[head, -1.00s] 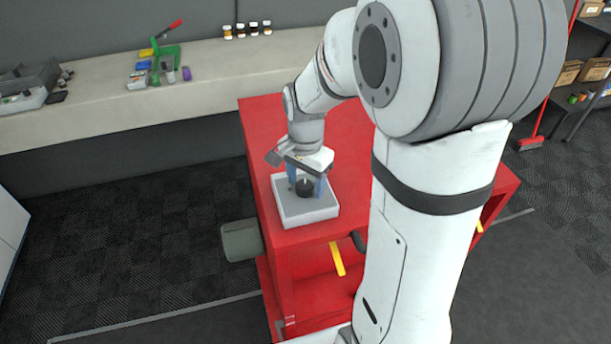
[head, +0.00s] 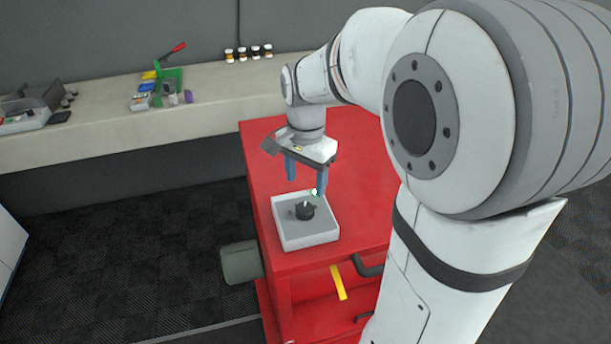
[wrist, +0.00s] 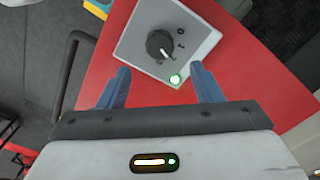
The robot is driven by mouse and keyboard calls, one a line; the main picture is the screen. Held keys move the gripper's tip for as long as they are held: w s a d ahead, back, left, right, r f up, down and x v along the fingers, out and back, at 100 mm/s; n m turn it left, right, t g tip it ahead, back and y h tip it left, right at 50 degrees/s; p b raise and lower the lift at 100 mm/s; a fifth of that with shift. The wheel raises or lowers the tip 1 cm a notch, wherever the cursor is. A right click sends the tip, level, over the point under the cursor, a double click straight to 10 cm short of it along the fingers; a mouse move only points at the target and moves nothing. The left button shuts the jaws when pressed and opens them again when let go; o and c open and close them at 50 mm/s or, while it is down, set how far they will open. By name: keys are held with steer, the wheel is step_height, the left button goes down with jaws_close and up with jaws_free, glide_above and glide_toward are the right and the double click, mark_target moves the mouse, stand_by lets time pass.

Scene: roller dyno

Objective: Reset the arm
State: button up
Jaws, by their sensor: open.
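My gripper (head: 306,180) is open and empty, with its two blue fingers pointing down. It hangs above the red cabinet, over the back part of a light grey control box (head: 323,235). The box has a black rotary knob (head: 304,210) on its top. A lit green lamp (wrist: 175,79) shows near the box's edge, between my fingertips (wrist: 161,72). The fingers are apart from the knob.
The box stands on a red cabinet (head: 355,145) with a grey cylinder (head: 241,262) at its left side and a yellow strip (head: 338,282) on its front. A long bench (head: 110,120) behind holds a green tool stand (head: 168,82), small bottles (head: 249,53) and a grey case (head: 28,105).

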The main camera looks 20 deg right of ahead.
steer(key=s+f+n+t, duration=0.1)
steer(key=s+n+t, duration=0.1)
steer(key=s+n, duration=0.8)
steer(key=s, duration=0.4)
steer(key=shift+s+n+t, duration=0.15)
steer(key=shift+n+t, duration=0.15)
steer(key=shift+t, duration=0.1)
steer(key=shift+c, duration=0.2)
